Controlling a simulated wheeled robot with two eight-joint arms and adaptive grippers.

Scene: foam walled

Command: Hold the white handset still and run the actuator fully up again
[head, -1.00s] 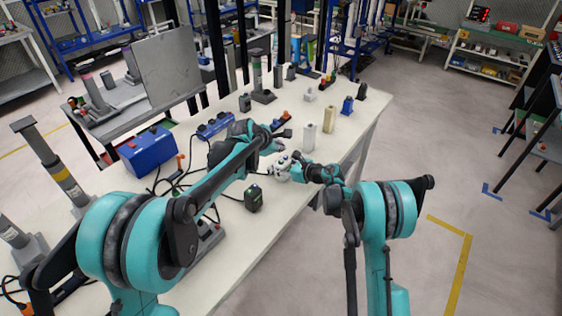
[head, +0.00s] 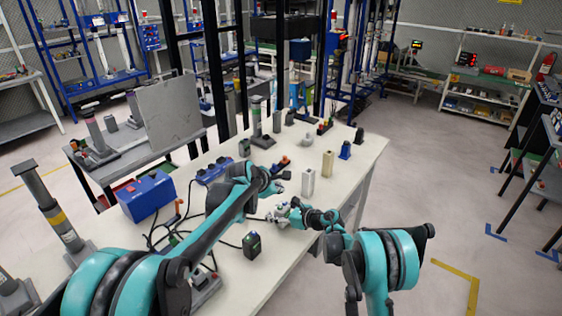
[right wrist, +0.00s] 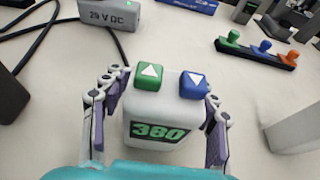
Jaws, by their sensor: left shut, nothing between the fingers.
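The white handset (right wrist: 158,115) fills the middle of the right wrist view, with a green up-arrow button, a blue down-arrow button and a green "380" display. My right gripper (right wrist: 163,108) is closed with one finger on each side of it, holding it near the table top. The handset (head: 283,210) is small and partly covered in the head view. My left gripper (head: 280,182) is shut and empty, just behind and above the handset. Columns with a yellow band (head: 58,215) and a green band (head: 257,122) stand on the table; I cannot tell which is the actuator.
A grey "29 V DC" box (right wrist: 108,15) with black cables lies behind the handset. A strip of green, blue and orange knobs (right wrist: 258,50) is at its right. A blue box (head: 148,197), a white block (head: 308,184) and a tan block (head: 327,164) stand on the table (head: 345,195).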

